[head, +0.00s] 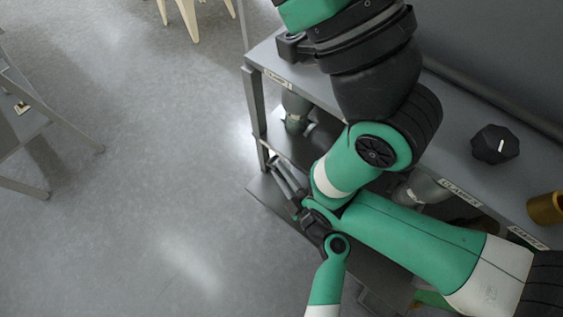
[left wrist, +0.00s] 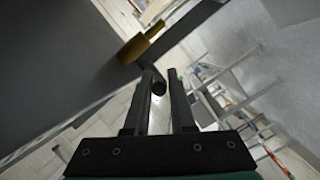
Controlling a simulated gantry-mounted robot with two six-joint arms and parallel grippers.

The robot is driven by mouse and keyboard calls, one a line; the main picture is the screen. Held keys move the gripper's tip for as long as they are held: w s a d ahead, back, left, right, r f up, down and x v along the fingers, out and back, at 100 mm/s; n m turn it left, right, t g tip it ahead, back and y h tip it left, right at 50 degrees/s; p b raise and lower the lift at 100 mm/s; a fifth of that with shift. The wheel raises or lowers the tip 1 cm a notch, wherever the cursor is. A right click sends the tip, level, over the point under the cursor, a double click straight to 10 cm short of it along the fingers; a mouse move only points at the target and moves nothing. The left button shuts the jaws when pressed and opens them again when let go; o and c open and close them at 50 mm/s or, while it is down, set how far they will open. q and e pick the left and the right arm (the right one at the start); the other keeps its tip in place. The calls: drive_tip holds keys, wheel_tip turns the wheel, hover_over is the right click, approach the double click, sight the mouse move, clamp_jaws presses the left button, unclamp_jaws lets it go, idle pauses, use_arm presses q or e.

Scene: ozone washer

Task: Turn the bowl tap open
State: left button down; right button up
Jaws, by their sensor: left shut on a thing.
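The bowl tap appears in the left wrist view as a brass-coloured cylinder (left wrist: 141,43) with a dark bent lever (left wrist: 157,86) below it. My left gripper (left wrist: 160,72) is around the lever, with one finger on each side, and is shut on it. How far the tap is turned I cannot tell. In the head view my left gripper (head: 277,167) is low beside the left end of the grey bench (head: 262,52), and the tap cannot be made out there. My right gripper is not in view.
A black knob (head: 495,145) with a white mark and a brass cylinder (head: 546,209) stand on the bench top. Pale flasks (head: 296,108) hang under its labelled front edge. A grey rack (head: 40,125) stands at left. The floor between is clear.

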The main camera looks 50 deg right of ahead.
use_arm(q)
drive_tip(key=t+b, duration=0.1)
drive_tip(key=b, duration=0.1)
drive_tip(key=f+m+t+b, duration=0.1)
drive_tip(key=b, duration=0.1)
drive_tip(key=t+h+b, duration=0.1)
drive_tip(key=b, duration=0.1)
drive_tip(key=shift+w+f+t, duration=0.25)
drive_tip(key=shift+f+t, duration=0.05)
drive_tip(key=shift+f, duration=0.1)
drive_tip(key=shift+m+t+b, duration=0.3)
drive_tip(key=shift+w+f+t+h, duration=0.15)
drive_tip(key=shift+t+h, duration=0.15)
drive_tip(key=shift+h, duration=0.2)
drive_tip(key=c, duration=1)
unclamp_jaws()
drive_tip(key=shift+c, duration=0.2)
